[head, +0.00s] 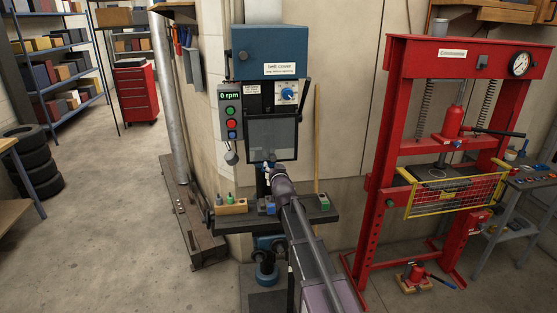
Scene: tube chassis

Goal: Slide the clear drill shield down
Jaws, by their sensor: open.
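The drill press stands against the wall in the middle of the head view, with a blue belt cover (270,50) on top. The clear drill shield (272,137) is a see-through, dark-edged panel on the front of the drill head, below the speed dial. My arm reaches up from the bottom of the picture. My gripper (267,165) is small in view, at the shield's lower edge. It is open. I cannot tell whether it touches the shield. My arm hides part of the drill table and column.
The drill table (240,221) holds a wooden block (231,207) and small items. A control box (230,113) reading "0 rpm" is left of the shield. A red press (382,180) with a yellow guard (455,195) stands right. Open floor (120,240) lies left.

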